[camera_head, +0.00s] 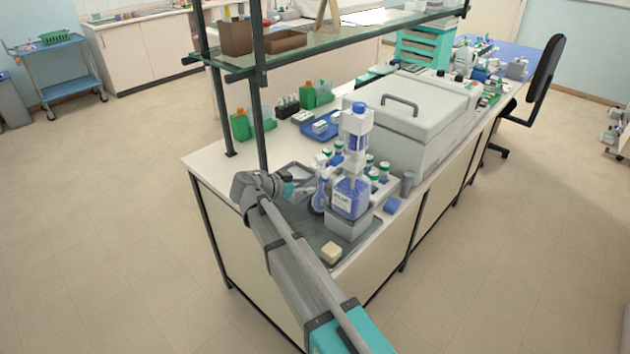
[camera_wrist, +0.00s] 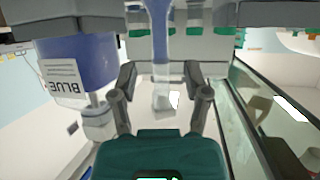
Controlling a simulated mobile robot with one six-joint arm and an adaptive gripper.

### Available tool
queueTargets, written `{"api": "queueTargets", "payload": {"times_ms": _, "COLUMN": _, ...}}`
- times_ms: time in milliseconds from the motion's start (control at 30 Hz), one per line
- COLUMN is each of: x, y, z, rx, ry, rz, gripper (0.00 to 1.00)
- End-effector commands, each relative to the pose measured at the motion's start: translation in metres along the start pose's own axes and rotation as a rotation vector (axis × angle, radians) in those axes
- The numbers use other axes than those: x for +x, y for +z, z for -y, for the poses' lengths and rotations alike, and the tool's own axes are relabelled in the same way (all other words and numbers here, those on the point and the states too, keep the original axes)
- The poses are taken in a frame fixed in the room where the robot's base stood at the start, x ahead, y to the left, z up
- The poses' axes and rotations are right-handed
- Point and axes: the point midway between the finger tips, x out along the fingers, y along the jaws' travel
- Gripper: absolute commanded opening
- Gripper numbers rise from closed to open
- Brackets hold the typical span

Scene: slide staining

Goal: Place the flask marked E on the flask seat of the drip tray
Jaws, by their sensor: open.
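In the wrist view the flask neck (camera_wrist: 160,65) shows between my open fingers (camera_wrist: 161,92), with a gap on both sides. I cannot tell how deep between them it lies. The grey drip tray (camera_head: 318,232) lies at the bench's front corner, partly hidden by my arm. I cannot make out its flask seat.
The BLUE bottle (camera_head: 349,197), also in the wrist view (camera_wrist: 75,75), stands on a grey block (camera_head: 346,228) close to the flask. Green-capped bottles (camera_head: 383,172) stand behind. A glass shelf (camera_head: 330,42) and its post overhang the left side.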

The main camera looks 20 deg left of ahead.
Motion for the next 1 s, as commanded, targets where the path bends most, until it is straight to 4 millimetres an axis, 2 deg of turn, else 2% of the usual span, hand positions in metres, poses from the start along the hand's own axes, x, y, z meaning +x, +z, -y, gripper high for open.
{"api": "queueTargets", "payload": {"times_ms": 33, "x": -0.012, "y": -0.003, "z": 0.000, "rx": -0.001, "ry": -0.002, "rz": 0.000, "gripper": 0.61}}
{"api": "queueTargets", "payload": {"times_ms": 200, "x": -0.036, "y": -0.002, "z": 0.000, "rx": 0.000, "ry": -0.001, "rz": 0.000, "gripper": 0.61}}
{"api": "queueTargets", "payload": {"times_ms": 400, "x": -0.053, "y": -0.001, "z": 0.000, "rx": 0.000, "ry": 0.000, "rz": 0.000, "gripper": 0.61}}
{"api": "queueTargets", "payload": {"times_ms": 1000, "x": -0.057, "y": 0.000, "z": 0.000, "rx": 0.000, "ry": 0.000, "rz": 0.000, "gripper": 0.61}}
